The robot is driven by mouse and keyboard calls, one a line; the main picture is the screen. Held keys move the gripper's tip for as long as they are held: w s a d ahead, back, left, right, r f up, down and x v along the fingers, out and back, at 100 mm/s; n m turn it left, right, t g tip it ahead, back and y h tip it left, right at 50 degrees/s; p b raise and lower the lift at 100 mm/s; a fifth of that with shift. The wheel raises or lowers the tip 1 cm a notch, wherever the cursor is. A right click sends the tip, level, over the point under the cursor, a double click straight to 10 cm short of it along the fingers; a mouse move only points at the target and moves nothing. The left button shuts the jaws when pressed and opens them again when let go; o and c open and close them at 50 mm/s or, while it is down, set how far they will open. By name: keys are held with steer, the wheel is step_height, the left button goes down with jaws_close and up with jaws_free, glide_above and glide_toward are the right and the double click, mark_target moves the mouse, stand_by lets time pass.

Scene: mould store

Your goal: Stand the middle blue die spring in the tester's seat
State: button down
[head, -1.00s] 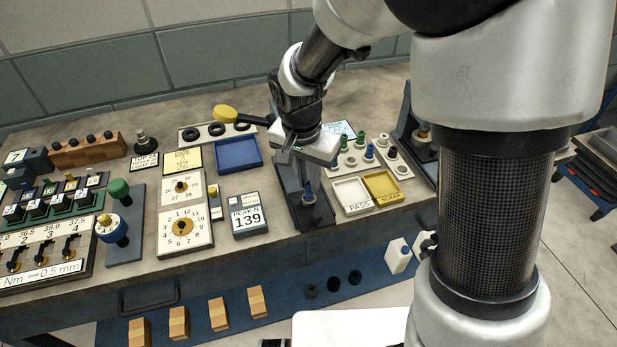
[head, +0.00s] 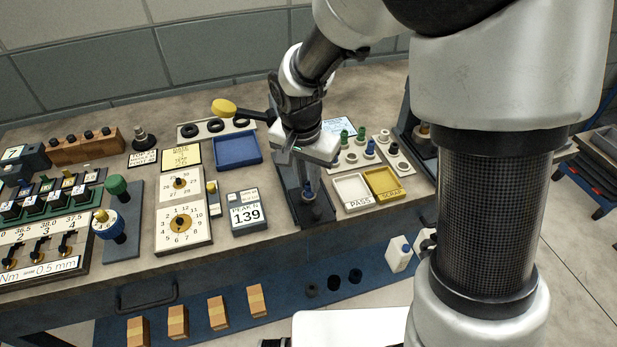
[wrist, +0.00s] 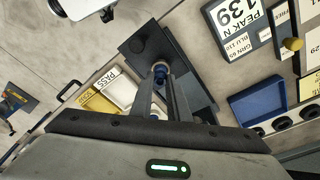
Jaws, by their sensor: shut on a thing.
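A blue die spring (head: 308,190) is between the fingers of my gripper (head: 310,182), below the wrist. In the wrist view the blue spring (wrist: 163,82) shows between the two fingertips (wrist: 162,92), which are shut on it. Another blue spring (head: 370,148) stands in the pale rack at the right, beside green springs (head: 344,137).
The white PASS tray (head: 352,190) and yellow SCRAP tray (head: 383,182) lie just right of the tester. The PEAK N display (head: 246,214), reading 139, is on its left. A blue tray (head: 236,150) lies behind the display. Bare bench shows around the display.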

steer(key=c, duration=1.2)
jaws_free()
steer(key=shift+r, duration=0.15)
steer(key=shift+r+p, duration=2.5)
steer(key=shift+r, duration=1.1)
steer(key=shift+d+r, duration=0.1)
steer(key=shift+r, duration=0.1)
steer(key=s+d+r+n+t+p, duration=0.2)
steer(key=s+d+r+n, duration=0.1)
steer(key=s+d+r, duration=0.3)
steer(key=s+d+r+n+t+p, duration=0.2)
steer(key=s+d+r, duration=0.4)
steer(key=s+r, duration=0.4)
step_height(320, 180, up, 4)
steer(key=shift+s+d+n+y, duration=0.2)
steer(key=shift+d+n+y, duration=0.05)
steer(key=shift+n+y, duration=0.15)
